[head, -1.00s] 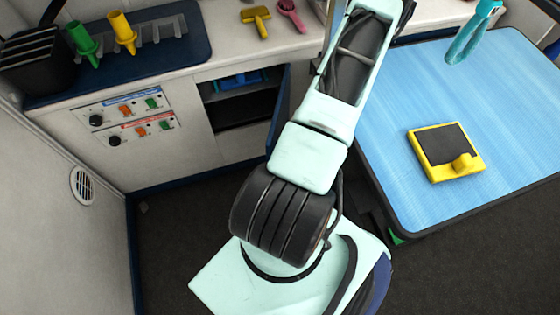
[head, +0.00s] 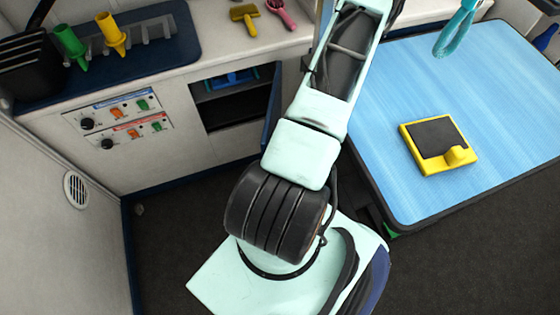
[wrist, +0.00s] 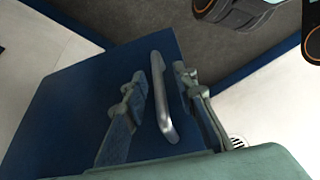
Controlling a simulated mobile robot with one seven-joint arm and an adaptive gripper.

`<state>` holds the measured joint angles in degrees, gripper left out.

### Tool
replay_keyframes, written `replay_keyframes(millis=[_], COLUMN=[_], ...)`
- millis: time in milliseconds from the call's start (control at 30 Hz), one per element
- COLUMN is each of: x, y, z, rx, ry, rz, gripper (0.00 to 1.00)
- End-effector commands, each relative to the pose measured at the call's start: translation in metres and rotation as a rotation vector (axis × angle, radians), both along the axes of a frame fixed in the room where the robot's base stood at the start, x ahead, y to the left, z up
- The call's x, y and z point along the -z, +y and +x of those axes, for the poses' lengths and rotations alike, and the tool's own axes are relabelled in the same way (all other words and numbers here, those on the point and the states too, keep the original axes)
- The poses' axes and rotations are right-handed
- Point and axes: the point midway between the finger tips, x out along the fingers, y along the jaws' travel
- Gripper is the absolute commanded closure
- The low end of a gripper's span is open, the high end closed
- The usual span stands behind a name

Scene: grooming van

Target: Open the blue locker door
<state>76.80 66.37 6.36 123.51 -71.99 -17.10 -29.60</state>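The blue locker door (head: 271,108) stands swung outward from the right side of its dark opening in the head view, seen nearly edge-on. In the wrist view the door (wrist: 75,100) is a broad dark blue panel with a silver bar handle (wrist: 163,98). My gripper (wrist: 159,74) is open, with one finger on each side of the handle. A gap shows between the handle and each finger; I cannot tell whether either touches. In the head view my gripper is hidden and my arm covers part of the area right of the door.
The open locker (head: 232,105) holds a blue item (head: 230,78) on its shelf. A blue-topped table (head: 440,90) with a yellow-framed tool (head: 438,146) stands close to the right of my arm. The counter (head: 215,50) runs above the locker. Dark floor (head: 180,215) is clear at left.

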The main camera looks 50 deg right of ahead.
Motion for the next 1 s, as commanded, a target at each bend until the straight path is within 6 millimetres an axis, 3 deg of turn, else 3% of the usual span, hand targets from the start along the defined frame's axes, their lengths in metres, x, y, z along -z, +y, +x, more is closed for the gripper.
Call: replay_keyframes(millis=[600,1000], x=[-0.059,-0.069], y=[-0.012,-0.012], z=[-0.022,-0.026], rx=[-0.002,0.0], ry=[0.0,0.0], rz=[-0.004,0.001], gripper=[0.74,0.74])
